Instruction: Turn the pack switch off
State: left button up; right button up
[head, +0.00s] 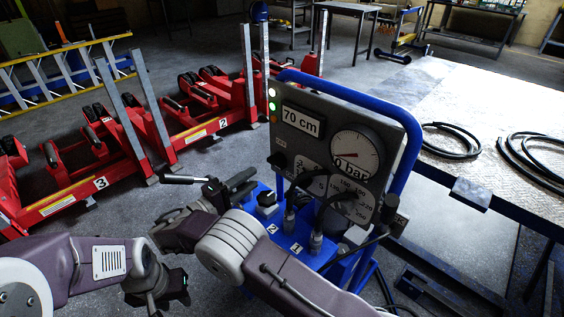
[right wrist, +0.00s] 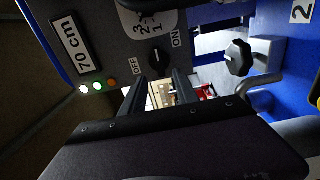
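In the head view the switch (head: 278,159) is at the left edge of the grey control panel (head: 318,110). My right gripper (head: 246,181) is open in front of the panel's left side. In the right wrist view its two fingers (right wrist: 159,76) stand apart, with the tips close to the knob; contact is unclear. My left gripper (head: 160,293) points down, low at the left, away from the panel; its fingers are unclear.
The panel stands on a blue trolley with a 70 cm display (head: 301,121), a gauge (head: 356,152), lamps, hoses and another black knob (head: 267,198). Red lifting units (head: 205,133) stand left. A metal platform (head: 480,95) with black hoses lies right.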

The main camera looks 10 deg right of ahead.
aim_at(273, 164)
jog(key=b+x, duration=0.1)
jog(key=x, duration=0.8)
jog(key=shift+s, duration=0.1)
grip_shut()
